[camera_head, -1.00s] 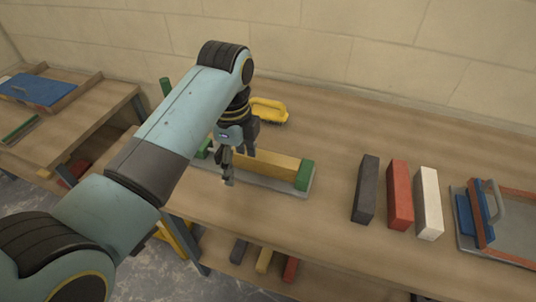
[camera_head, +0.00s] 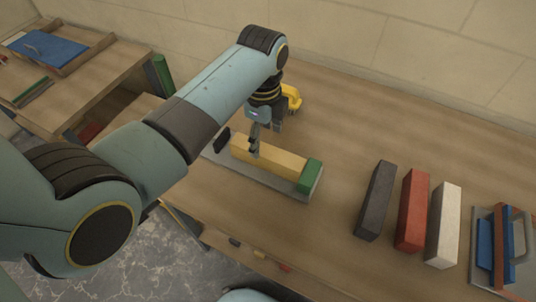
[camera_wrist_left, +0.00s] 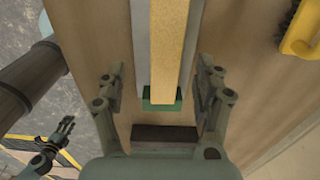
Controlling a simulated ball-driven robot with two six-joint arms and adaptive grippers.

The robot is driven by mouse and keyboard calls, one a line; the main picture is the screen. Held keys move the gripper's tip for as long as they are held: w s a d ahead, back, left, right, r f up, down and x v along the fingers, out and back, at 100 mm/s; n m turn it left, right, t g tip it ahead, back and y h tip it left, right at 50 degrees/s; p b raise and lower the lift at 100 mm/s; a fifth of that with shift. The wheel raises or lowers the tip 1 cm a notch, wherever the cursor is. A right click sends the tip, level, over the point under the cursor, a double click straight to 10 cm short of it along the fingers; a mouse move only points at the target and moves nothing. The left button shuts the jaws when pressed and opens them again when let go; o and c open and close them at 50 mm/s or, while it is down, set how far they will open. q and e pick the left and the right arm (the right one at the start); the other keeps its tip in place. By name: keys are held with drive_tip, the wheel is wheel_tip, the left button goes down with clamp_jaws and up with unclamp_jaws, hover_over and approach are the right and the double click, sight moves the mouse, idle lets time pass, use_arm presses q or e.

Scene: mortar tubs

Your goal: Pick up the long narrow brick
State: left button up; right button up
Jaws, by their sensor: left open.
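The long narrow brick (camera_head: 268,158) is yellow and lies lengthwise on a grey strip (camera_head: 279,186), with a green block (camera_head: 310,176) at its right end. My left gripper (camera_head: 266,137) is over its left-middle part, fingers open on the front and back sides. In the left wrist view the yellow brick (camera_wrist_left: 169,45) runs between the two open fingers (camera_wrist_left: 160,88), with gaps on both sides. The green end block (camera_wrist_left: 161,98) shows there too. My right gripper (camera_wrist_left: 52,145) appears at the lower left of that view; its opening is unclear.
A yellow-handled tool (camera_head: 291,98) lies behind my gripper. The table between the strip and charcoal brick is clear.

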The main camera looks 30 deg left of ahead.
sight(267, 151)
use_arm(q)
drive_tip(key=shift+w+f, duration=0.15)
drive_tip(key=shift+f, duration=0.2)
drive_tip(key=f, duration=0.4)
drive_tip(key=shift+w+d+f, duration=0.15)
drive_tip(key=shift+w+d, duration=0.05)
drive_tip(key=shift+w, duration=0.1)
drive_tip(key=shift+f, duration=0.35)
use_arm(e)
drive_tip(key=shift+w+d, duration=0.2)
drive_tip(key=shift+w, duration=0.75)
use_arm(q)
drive_tip(key=shift+c, duration=0.2)
use_arm(e)
drive_tip(key=shift+s, duration=0.1)
use_arm(q)
drive_tip(key=c, duration=1.4)
drive_tip(key=shift+r, duration=0.1)
use_arm(e)
drive_tip(key=shift+s+a, duration=0.15)
drive_tip(key=shift+s, duration=0.05)
